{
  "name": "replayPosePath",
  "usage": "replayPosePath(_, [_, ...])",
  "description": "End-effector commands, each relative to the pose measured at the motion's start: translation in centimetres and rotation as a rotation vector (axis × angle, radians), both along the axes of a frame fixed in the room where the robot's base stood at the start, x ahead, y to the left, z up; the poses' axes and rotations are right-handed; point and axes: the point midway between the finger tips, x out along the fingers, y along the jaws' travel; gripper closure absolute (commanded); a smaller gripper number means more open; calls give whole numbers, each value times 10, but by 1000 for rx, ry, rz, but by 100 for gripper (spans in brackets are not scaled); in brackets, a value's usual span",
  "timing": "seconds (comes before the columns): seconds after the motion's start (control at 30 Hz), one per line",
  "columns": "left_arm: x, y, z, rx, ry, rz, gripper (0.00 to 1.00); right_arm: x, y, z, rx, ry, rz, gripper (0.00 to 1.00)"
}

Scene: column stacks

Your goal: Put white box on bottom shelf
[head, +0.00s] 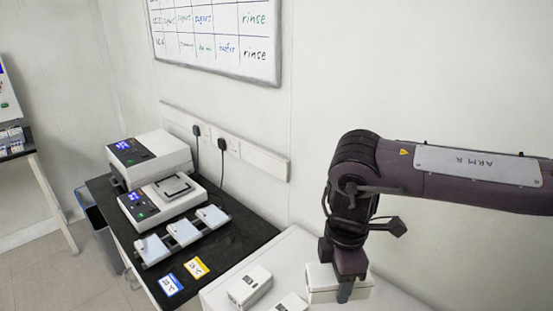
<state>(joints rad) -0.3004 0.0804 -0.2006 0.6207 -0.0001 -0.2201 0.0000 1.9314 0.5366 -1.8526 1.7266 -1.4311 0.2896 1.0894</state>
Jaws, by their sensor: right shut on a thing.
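My right gripper (345,288) points down at the lower right and is shut on a white box (319,283). The gripper's finger covers part of the box's front, and its far finger is hidden. The box is at the white surface (222,289); I cannot tell whether it rests on it or hangs just above. Two more white boxes lie to its left: one with dark print (250,287) and one cut by the bottom edge (291,304). No bottom shelf can be made out. My left gripper is out of view.
A black bench (234,240) to the left holds two white instruments (151,158) (163,201), a rack of pale blocks (182,232), and blue and yellow labels (196,267). A wall with sockets and a whiteboard (220,33) stands behind. Floor shows at the far left.

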Motion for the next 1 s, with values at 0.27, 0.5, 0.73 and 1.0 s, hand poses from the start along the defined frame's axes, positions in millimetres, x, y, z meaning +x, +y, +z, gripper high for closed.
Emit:
replayPosePath(0.27, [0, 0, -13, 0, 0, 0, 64, 27, -29, 27, 3, -5, -682, 76])
replayPosePath(0.5, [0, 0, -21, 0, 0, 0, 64, 45, -52, 53, 3, -4, -1226, 76])
replayPosePath(0.73, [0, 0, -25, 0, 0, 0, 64, 54, -65, 72, 3, -2, -1563, 76])
replayPosePath(1.0, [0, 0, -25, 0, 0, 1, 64, 55, -69, 77, 0, 2, -1652, 76])
